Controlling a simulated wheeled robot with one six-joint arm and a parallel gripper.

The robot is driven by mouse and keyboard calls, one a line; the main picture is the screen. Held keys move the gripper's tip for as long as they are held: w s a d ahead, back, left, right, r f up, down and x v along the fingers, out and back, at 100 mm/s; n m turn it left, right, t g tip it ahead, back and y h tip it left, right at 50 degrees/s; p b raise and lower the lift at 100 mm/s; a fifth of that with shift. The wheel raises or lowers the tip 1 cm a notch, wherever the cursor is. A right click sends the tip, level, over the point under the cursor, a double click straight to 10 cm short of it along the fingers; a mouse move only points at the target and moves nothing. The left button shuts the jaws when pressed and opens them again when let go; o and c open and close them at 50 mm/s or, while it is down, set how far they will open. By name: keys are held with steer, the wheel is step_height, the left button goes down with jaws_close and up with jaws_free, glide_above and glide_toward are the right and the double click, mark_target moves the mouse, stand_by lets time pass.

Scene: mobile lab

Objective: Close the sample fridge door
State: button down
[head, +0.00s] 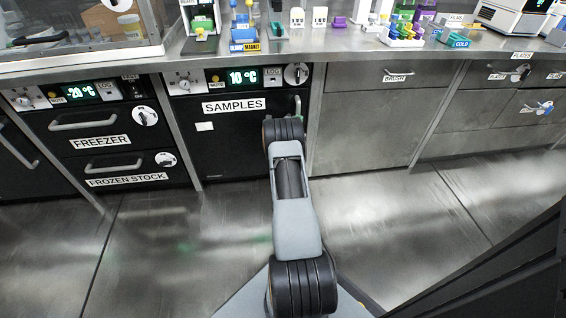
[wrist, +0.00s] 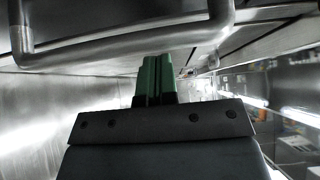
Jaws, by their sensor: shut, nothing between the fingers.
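The sample fridge door (head: 235,140) is the black front labelled SAMPLES, below the 10 °C display in the head view. It looks flush or nearly flush with the fronts beside it; I cannot tell whether a small gap is left. Its metal handle (head: 298,104) shows at the right edge, partly behind my arm. A metal bar handle (wrist: 125,45) crosses the top of the wrist view. My gripper (wrist: 154,62) has its green fingers together and empty, tips close to this bar; contact cannot be told.
Freezer drawers (head: 95,143) stand left of the fridge, and a grey BRUSH cabinet (head: 370,130) stands right. The counter (head: 340,44) above holds racks and small lab items. The floor (head: 160,240) in front is clear on the left.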

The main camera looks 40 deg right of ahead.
steer(key=shift+w+d+r, duration=0.1)
steer(key=shift+w+r, duration=0.15)
steer(key=shift+r, duration=0.2)
steer(key=shift+w+d+r, duration=0.1)
steer(key=shift+w+r, duration=0.1)
steer(key=shift+r, duration=0.2)
steer(key=s+a+f+p, duration=0.1)
steer(key=s+a+p, duration=0.5)
steer(key=a, duration=0.5)
steer(key=shift+s+a+f, duration=0.3)
steer(key=shift+s+f, duration=0.05)
steer(key=shift+s, duration=0.6)
